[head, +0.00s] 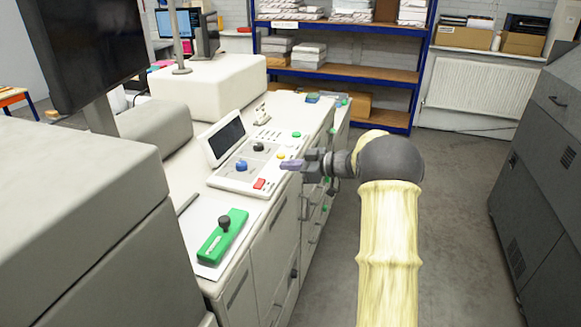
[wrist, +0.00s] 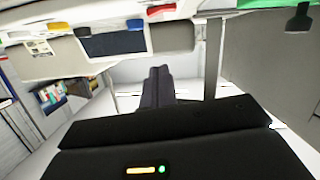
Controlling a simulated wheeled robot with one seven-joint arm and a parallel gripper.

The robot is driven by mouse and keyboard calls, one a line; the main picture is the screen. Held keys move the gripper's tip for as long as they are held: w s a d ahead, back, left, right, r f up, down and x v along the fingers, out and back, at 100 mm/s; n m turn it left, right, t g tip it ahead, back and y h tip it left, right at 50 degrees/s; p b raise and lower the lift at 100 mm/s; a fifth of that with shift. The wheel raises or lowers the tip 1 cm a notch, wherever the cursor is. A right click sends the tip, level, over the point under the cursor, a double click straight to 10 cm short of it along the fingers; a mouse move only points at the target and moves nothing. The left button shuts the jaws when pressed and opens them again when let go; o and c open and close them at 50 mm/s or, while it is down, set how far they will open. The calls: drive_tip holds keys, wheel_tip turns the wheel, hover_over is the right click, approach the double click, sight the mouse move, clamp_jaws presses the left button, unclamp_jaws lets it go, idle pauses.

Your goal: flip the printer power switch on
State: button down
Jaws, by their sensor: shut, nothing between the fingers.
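The printer's control panel (head: 223,181) lies on top of the pale cabinet, left of my gripper. It carries a red rocker-like switch (head: 260,184), a blue knob (head: 241,165), a yellow button (head: 281,156) and a green button (head: 296,135). No readable label shows which one is the power switch. My gripper (head: 284,164) is shut and empty, its fingertips pointing left over the panel's right edge. I cannot tell if they touch it. In the wrist view the shut fingers (wrist: 158,72) point toward the panel, with the red switch (wrist: 162,10) and blue knob (wrist: 134,23) above them.
A green block with a black knob (head: 222,237) sits nearer on the cabinet top. A tilted screen (head: 226,138) stands behind the panel. A large monitor (head: 84,48) hangs at the left. Dark cabinets (head: 543,170) stand at the right, with clear floor (head: 455,220) between.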

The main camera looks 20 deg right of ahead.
drive_tip(key=p, duration=0.2)
hover_over(268, 184)
drive_tip(key=shift+s+a+f, duration=0.1)
drive_tip(key=shift+s+f, duration=0.05)
drive_tip(key=shift+f, duration=0.3)
drive_tip(key=shift+s+a+f, duration=0.1)
drive_tip(key=shift+f, duration=0.3)
drive_tip(key=f, duration=0.2)
drive_tip(key=shift+d+f, duration=0.25)
drive_tip(key=shift+f, duration=0.15)
drive_tip(key=shift+w+f+p, duration=0.1)
drive_tip(key=shift+f+p, duration=0.2)
drive_tip(key=shift+f, duration=0.35)
